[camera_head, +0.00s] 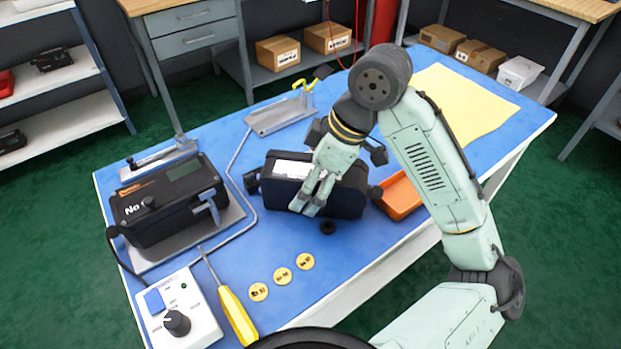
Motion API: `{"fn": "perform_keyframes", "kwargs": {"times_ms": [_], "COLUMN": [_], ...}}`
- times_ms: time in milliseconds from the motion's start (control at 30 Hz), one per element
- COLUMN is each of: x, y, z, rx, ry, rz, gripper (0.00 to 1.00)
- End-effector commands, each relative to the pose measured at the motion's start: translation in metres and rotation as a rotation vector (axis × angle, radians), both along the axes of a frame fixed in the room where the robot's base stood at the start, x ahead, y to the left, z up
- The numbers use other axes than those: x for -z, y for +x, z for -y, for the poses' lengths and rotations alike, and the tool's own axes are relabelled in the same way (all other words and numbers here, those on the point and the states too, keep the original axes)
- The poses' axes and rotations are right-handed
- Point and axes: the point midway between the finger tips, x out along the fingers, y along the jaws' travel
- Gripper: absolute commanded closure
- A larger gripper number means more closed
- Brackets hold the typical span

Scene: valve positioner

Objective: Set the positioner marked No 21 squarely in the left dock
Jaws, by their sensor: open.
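A black positioner (170,205) sits on a grey dock plate (232,216) at the left of the table, with a grey clamp over its right side. Its front reads "No", but the number after it cannot be read. A second black box-shaped unit (343,198) lies on the blue mat in the middle, with a white label (288,169) on top; no number shows on it. My gripper (306,208) is open, pointing down over this second unit, its fingers in front of the near side. Whether they touch it cannot be told. Another grey plate (272,118) with a yellow lever stands farther back.
An orange tray (401,196) is right of the middle unit. A yellow sheet (465,105) covers the right rear.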

Motion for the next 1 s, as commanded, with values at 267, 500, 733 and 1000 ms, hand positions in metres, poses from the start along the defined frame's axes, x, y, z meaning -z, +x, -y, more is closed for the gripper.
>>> {"fn": "perform_keyframes", "kwargs": {"times_ms": [267,500,733,1000], "x": [-0.005,-0.043,-0.087,-0.111], "y": [0.000,-0.002,-0.006,-0.008], "z": [0.001,0.018,0.035,0.044], "rx": [0.000,0.005,0.003,0.000], "ry": [-0.001,-0.004,-0.003,-0.002], "rz": [0.001,0.004,0.002,-0.001], "gripper": [0.18,0.18,0.18,0.15]}}
